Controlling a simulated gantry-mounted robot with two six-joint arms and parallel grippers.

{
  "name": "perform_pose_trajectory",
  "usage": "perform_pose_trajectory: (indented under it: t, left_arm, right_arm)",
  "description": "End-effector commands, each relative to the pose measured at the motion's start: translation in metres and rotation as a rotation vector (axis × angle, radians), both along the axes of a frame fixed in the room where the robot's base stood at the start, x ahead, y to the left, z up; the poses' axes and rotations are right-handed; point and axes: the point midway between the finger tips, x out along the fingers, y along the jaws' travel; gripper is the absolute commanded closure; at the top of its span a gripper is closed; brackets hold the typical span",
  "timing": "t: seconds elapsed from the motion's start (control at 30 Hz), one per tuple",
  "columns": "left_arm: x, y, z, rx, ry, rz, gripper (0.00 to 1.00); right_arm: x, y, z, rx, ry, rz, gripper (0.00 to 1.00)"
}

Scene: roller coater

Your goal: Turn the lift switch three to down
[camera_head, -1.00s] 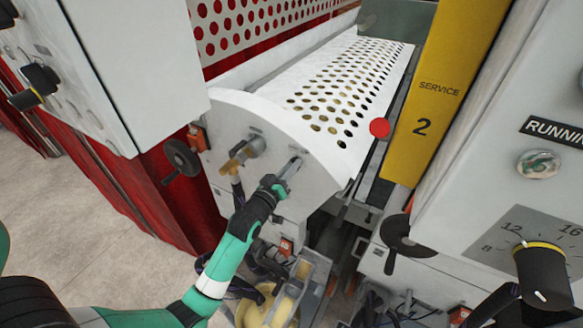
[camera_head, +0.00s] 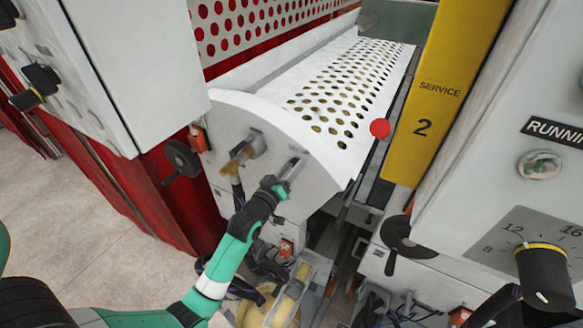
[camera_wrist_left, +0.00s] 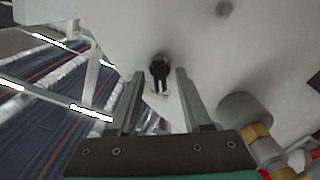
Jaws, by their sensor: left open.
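A small black switch knob (camera_wrist_left: 158,69) sits on the pale panel in the left wrist view, above a small white label. The label's text is too small to read. My left gripper (camera_head: 294,167) is at the white end panel of the roller machine in the head view. In the left wrist view its two fingers (camera_wrist_left: 160,84) are open, one on each side of the knob, with gaps visible. In the head view the gripper hides the knob. My right gripper is not in view.
A brass-coloured fitting (camera_head: 241,156) sticks out of the end panel close left of the gripper. A grey cylinder (camera_wrist_left: 244,112) is right of the fingers in the wrist view. A yellow service column (camera_head: 432,90) and a control panel with a dial (camera_head: 543,278) stand at the right.

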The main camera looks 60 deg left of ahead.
Motion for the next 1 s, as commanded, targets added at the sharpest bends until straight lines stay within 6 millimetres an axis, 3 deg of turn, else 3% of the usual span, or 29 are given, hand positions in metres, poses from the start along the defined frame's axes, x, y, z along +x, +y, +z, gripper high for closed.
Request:
perform_pose_trajectory:
  t: [0.23, 0.63, 1.0]
  left_arm:
    - [-0.015, -0.011, -0.002, -0.001, 0.002, 0.0, 0.51]
    - [-0.085, -0.062, -0.002, 0.0, 0.002, 0.0, 0.51]
    - [-0.094, -0.069, 0.0, 0.0, 0.0, 0.0, 0.51]
  right_arm:
    - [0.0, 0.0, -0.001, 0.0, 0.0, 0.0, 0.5]
    - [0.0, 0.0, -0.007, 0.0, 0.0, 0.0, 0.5]
    - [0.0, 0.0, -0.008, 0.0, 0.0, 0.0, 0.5]
